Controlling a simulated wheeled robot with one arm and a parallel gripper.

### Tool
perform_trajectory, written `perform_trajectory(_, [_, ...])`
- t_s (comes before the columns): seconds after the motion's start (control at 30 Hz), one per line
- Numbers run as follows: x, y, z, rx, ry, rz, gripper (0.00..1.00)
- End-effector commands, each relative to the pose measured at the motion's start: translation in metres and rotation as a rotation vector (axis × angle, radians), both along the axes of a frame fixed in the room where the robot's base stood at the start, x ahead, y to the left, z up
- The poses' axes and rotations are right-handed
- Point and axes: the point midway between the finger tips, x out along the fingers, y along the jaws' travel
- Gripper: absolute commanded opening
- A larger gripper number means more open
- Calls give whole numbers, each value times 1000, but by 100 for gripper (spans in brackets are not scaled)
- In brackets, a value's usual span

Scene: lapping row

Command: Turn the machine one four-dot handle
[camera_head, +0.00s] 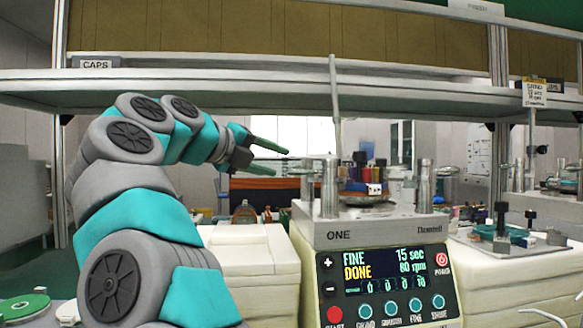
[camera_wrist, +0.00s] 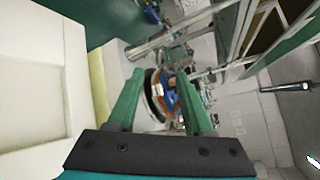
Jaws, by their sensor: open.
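Machine one (camera_head: 340,233), a pale lapping machine marked ONE, stands right of centre in the head view. The four-dot handle cannot be made out, as any dots are too small to read. My gripper (camera_head: 278,160) is open, its green fingers pointing right, left of the machine's top posts. In the wrist view my gripper (camera_wrist: 160,74) has the round assembly (camera_wrist: 158,98) showing between its fingers, with nothing gripped.
A shelf (camera_head: 250,92) with a CAPS label crosses above my arm. A thin upright rod (camera_head: 335,105) rises from the machine in front of the shelf. A white box-like bench (camera_head: 250,250) stands left of the machine. A second similar machine (camera_head: 500,240) stands at right.

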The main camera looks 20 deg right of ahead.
Motion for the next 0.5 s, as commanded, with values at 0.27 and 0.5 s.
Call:
perform_trajectory(0.27, [16, -34, -9, 1, 1, 0, 51])
perform_trajectory(0.5, [28, -60, -15, -1, 1, 1, 51])
